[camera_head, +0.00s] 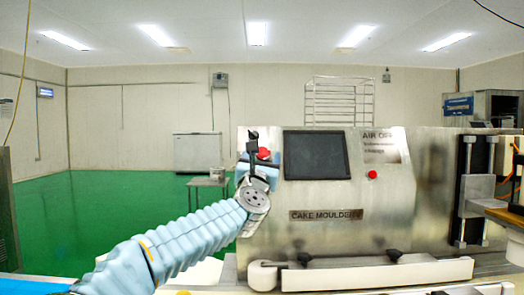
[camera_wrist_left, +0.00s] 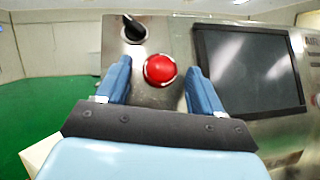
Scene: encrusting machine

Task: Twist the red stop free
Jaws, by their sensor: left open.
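The red stop (camera_wrist_left: 160,69) is a round red button on the machine's metal panel, below a black knob. In the left wrist view it sits between the two blue fingers of my left gripper (camera_wrist_left: 158,85), a little beyond them, with a gap on each side. In the head view the left gripper (camera_head: 258,165) is raised in front of the panel's left end, and part of the red stop (camera_head: 264,153) shows past it. The left gripper is open and empty. My right gripper is in neither view.
The dark screen (camera_head: 317,155) lies just right of the stop. The black knob (camera_wrist_left: 134,28) is above it. A small red button (camera_head: 372,174) is further right on the machine's front. A small table (camera_head: 208,183) stands behind on the green floor, which is mostly clear.

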